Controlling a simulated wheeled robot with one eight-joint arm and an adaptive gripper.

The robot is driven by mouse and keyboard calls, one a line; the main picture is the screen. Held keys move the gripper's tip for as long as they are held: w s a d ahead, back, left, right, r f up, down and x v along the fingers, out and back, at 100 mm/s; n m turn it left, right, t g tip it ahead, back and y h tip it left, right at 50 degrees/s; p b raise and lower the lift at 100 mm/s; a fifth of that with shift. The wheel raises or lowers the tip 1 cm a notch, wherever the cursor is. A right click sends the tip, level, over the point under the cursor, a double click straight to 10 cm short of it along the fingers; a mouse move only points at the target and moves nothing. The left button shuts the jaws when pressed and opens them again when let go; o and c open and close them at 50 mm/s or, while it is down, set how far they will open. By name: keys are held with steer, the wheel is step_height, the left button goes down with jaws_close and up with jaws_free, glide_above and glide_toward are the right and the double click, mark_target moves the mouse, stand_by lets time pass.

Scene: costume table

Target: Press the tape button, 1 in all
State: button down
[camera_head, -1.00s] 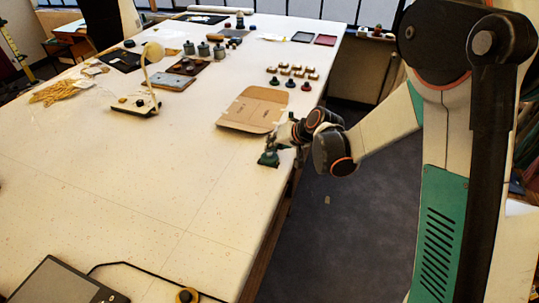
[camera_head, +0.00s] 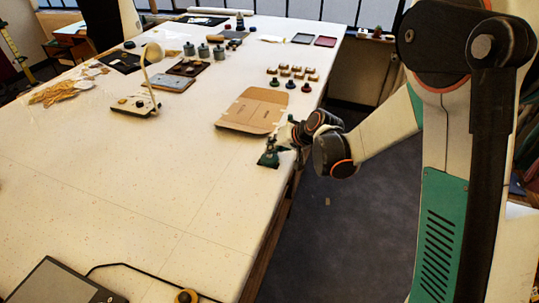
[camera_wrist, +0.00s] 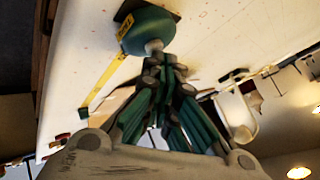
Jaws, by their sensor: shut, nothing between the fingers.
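A dark green rounded tape case (camera_wrist: 147,32) with a yellow tape strip (camera_wrist: 102,82) sits on the white table, at the top of the wrist view. A small grey button (camera_wrist: 154,47) shows on its side facing my gripper. My gripper (camera_wrist: 157,60) has its green-and-grey fingers shut and empty, with the tips right at the button. I cannot tell whether they touch or press it. In the head view the green case (camera_head: 268,159) stands near the table's right edge, with my gripper (camera_head: 282,147) close against it and partly blending with it.
A flat cardboard piece (camera_head: 254,108) lies just behind the case. Small dark knobs (camera_head: 290,84) and several small blocks stand farther back. A lamp (camera_head: 151,75) stands to the left. The white table (camera_head: 130,200) is clear in its near middle. Its right edge drops to the floor.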

mark_target(272, 156)
stand_by(0.4)
steer(key=shift+r+p, duration=0.45)
steer(key=shift+r, duration=0.35)
steer(key=shift+r+p, duration=1.5)
steer(key=shift+r, duration=1)
